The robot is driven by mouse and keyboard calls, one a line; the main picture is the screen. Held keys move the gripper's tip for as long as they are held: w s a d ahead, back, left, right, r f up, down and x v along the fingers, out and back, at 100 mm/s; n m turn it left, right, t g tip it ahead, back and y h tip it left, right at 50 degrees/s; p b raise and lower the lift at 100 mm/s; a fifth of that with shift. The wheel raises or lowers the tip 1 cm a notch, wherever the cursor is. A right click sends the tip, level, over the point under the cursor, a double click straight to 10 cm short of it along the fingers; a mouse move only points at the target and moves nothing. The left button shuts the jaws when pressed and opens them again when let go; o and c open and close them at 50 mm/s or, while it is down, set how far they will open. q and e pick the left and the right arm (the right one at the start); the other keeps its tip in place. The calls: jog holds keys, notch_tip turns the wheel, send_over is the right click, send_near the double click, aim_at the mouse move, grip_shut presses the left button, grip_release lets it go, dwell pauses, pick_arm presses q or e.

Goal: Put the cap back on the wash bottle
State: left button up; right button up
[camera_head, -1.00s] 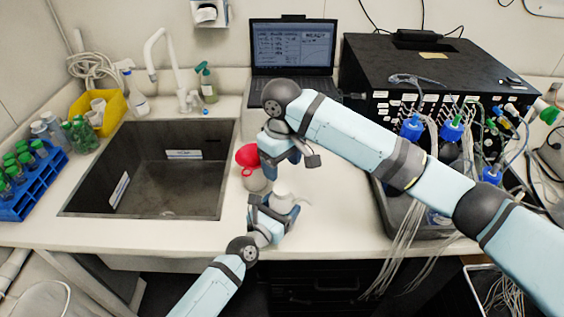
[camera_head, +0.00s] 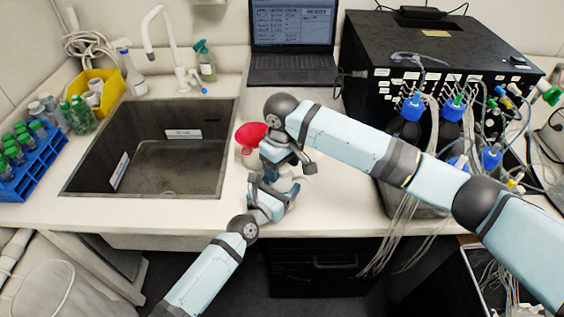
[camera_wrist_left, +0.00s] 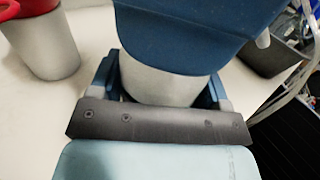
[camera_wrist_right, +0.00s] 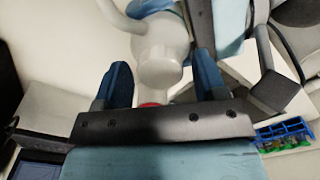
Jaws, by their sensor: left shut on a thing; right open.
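My left gripper (camera_head: 270,195) is shut on the pale, rounded body of the wash bottle (camera_wrist_left: 165,85), near the bench's front edge. In the right wrist view the wash bottle's white upper part (camera_wrist_right: 160,55) shows a round end and a curved spout tube (camera_wrist_right: 122,18). I cannot tell whether the cap is a separate piece there. My right gripper (camera_head: 285,160) is open just above it. The round end appears between its fingers (camera_wrist_right: 160,85); contact is unclear. The right gripper hides the bottle's top in the left wrist view.
The sink (camera_head: 150,155) is left, the laptop (camera_head: 292,40) behind, and the black box (camera_head: 440,50) with bottles and tubes right.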

jog(key=c, duration=0.9)
jog(key=shift+c, duration=0.2)
jog(key=o, duration=1.1)
notch_tip(320, 180, up, 12)
pick_arm(q)
jog(key=o, duration=1.8)
